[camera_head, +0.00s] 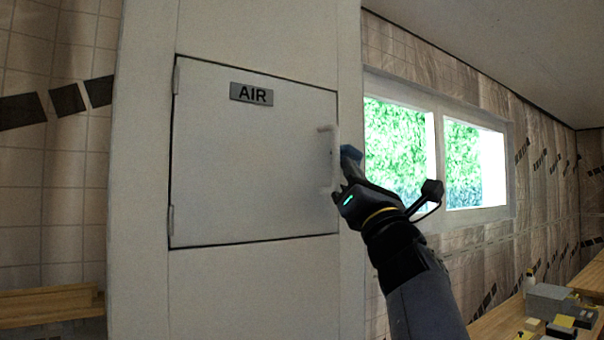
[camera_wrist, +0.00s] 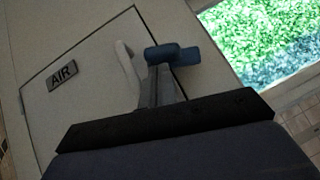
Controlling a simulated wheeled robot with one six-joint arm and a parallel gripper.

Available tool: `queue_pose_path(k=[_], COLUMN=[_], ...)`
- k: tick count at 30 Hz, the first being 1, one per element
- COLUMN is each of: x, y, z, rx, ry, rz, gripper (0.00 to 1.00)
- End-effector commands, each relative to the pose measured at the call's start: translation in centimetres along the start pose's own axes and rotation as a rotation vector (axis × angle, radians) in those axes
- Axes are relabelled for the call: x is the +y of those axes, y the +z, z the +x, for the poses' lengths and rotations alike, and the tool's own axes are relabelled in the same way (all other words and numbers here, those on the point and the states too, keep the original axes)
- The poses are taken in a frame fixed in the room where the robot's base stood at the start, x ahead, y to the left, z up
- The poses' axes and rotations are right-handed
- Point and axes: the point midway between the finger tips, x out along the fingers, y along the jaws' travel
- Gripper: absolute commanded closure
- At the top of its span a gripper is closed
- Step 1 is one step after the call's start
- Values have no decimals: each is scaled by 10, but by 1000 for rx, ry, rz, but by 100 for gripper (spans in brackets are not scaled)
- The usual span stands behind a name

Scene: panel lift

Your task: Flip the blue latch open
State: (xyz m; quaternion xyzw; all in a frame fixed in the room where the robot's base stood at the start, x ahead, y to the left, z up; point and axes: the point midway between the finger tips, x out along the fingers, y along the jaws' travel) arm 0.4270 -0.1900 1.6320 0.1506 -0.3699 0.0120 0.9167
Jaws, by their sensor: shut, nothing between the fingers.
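The blue latch (camera_wrist: 173,54) sits at the free edge of a white panel door (camera_wrist: 95,85), just beside its white handle (camera_wrist: 127,70). In the head view the latch (camera_head: 351,153) shows only in part, above and behind my gripper (camera_head: 342,188). The door (camera_head: 250,160) is closed, with an AIR label (camera_head: 251,94) and a white handle (camera_head: 328,155) on its right side. My gripper is shut and empty. Its fingers (camera_wrist: 160,88) reach up to just below the latch in the wrist view; I cannot tell whether they touch it.
Hinges (camera_head: 172,220) are on the door's left edge. A window (camera_head: 435,150) is in the tiled wall to the right. A wooden counter (camera_head: 500,318) with a grey box (camera_head: 550,300) and small items stands at the lower right. Air around my arm is clear.

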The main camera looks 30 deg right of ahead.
Motion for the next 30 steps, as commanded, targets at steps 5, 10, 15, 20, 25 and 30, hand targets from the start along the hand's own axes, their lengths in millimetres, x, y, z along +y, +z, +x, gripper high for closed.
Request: queue_pose_path(k=[5,10,15,20,25,30], x=[-1,-2,-1,0,0,0], y=[-3,-3,-2,-1,0,0], z=[-27,-63,-92,-105,-107,-106], rx=[-1,-1,-2,0,0,0], ry=[-2,-3,-2,-1,0,0], rz=[-4,-4,-3,-1,0,0], gripper=[100,100,100,100,100,100])
